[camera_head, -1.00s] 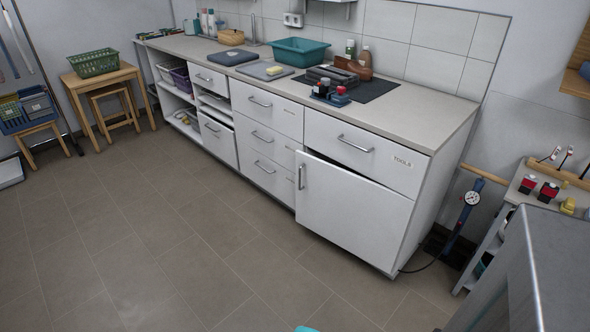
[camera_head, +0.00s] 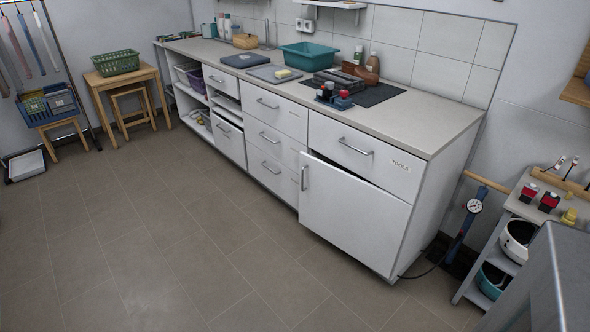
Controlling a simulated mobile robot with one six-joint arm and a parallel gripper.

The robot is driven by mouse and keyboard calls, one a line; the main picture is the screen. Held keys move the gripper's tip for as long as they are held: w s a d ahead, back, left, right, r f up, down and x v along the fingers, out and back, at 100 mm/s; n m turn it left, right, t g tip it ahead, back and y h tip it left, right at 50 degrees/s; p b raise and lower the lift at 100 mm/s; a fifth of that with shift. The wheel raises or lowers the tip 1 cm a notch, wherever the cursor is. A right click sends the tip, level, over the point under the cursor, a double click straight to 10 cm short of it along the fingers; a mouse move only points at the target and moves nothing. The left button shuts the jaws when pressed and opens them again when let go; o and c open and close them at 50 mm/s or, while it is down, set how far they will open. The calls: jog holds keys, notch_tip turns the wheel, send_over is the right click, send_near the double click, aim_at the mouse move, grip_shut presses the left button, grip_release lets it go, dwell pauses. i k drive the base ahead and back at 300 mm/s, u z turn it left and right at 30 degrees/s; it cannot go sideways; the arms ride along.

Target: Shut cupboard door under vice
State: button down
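The white cupboard door (camera_head: 352,216) is at the right end of the long counter, below the drawer labelled TOOLS (camera_head: 357,154). It stands ajar, with a dark gap along its top edge and its handle side out from the cabinet. Its vertical bar handle (camera_head: 303,178) is on its left edge. A vice-like blue and red item (camera_head: 333,96) sits on a dark mat on the counter above. My gripper is not in view.
Open tiled floor (camera_head: 150,240) lies in front of the counter (camera_head: 432,138). A floor pump (camera_head: 466,222) with a hose stands by the cabinet's right side. A shelf cart (camera_head: 520,207) and a grey surface (camera_head: 555,285) take up the right. A wooden table (camera_head: 130,76) with a green basket stands at the far left.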

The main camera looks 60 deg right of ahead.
aim_at(368, 222)
jog(key=z, duration=0.15)
jog(key=i, duration=0.95)
jog(key=u, duration=0.05)
